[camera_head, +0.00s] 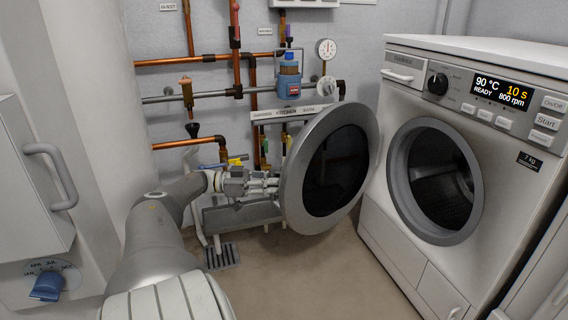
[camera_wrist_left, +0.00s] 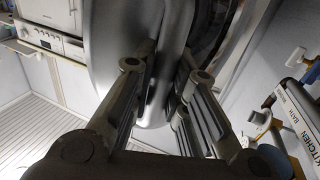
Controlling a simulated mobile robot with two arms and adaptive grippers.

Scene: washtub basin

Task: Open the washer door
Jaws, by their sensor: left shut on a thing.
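The washer (camera_head: 486,190) is white and stands at the right in the head view. Its round door (camera_head: 292,185), a grey ring with dark glass, stands swung out wide to the left of the drum opening (camera_head: 433,181). My left gripper (camera_head: 272,186) is at the door's left edge. In the left wrist view my left gripper (camera_wrist_left: 160,85) has its fingers on either side of the grey door rim (camera_wrist_left: 158,45), shut on it. The exact contact is partly hidden. My right gripper is in neither view.
A white cabinet with a handle (camera_head: 55,172) and blue knob (camera_head: 46,286) is at the left. The floor (camera_head: 320,265) below the door is clear.

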